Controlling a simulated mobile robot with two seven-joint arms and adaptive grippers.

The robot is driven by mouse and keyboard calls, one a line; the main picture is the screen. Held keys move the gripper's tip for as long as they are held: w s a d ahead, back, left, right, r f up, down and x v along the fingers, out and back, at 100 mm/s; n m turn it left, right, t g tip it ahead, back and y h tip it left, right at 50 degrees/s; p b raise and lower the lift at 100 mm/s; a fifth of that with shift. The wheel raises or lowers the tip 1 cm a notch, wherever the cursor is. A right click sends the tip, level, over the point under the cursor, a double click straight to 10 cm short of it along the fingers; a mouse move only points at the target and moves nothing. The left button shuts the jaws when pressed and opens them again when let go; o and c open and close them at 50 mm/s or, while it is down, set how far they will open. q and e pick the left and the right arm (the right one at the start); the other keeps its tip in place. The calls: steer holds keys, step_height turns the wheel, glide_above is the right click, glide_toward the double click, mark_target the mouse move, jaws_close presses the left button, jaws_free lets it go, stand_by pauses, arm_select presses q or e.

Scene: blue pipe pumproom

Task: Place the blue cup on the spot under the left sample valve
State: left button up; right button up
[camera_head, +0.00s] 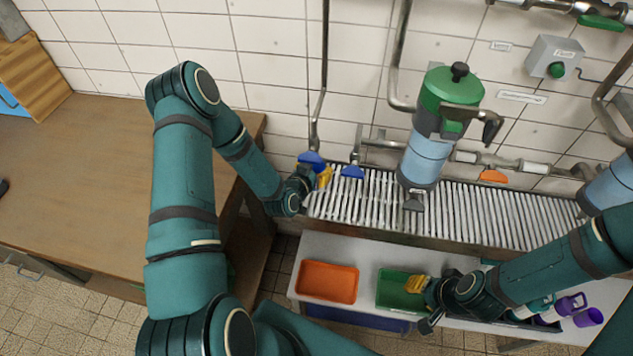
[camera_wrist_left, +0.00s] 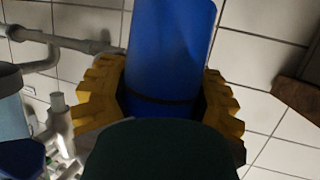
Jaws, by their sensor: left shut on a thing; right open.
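My left gripper (camera_head: 325,177) is shut on the blue cup (camera_wrist_left: 170,50), with yellow fingers on both sides of it in the left wrist view. In the head view only a small part of the cup (camera_head: 320,167) shows, at the left end of the slatted drain grate (camera_head: 460,212). It is close by the blue handle (camera_head: 311,157) of the leftmost valve, below a vertical pipe. I cannot tell whether the cup touches the grate. The spot under the valve is hidden by my gripper. My right gripper (camera_head: 418,284) is open and empty over the green tray (camera_head: 391,290).
A second blue valve handle (camera_head: 352,171) is close on the right. A green-topped blue vessel (camera_head: 428,150) stands further right, then an orange handle (camera_head: 493,176). An orange tray (camera_head: 327,282) and purple cups (camera_head: 568,306) are on the front shelf. A wooden table (camera_head: 80,180) fills the left.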

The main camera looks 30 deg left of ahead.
arm_select(q)
step_height(320, 180, down, 3)
steer(key=shift+r, duration=0.15)
step_height(320, 180, down, 4)
steer(key=shift+f+b, duration=0.1)
steer(key=shift+b, duration=0.25)
steer(key=shift+w+f, duration=0.1)
steer(key=shift+w, duration=0.05)
steer(key=shift+f, duration=0.15)
steer(key=o, duration=1.2)
steer(key=shift+c, duration=0.2)
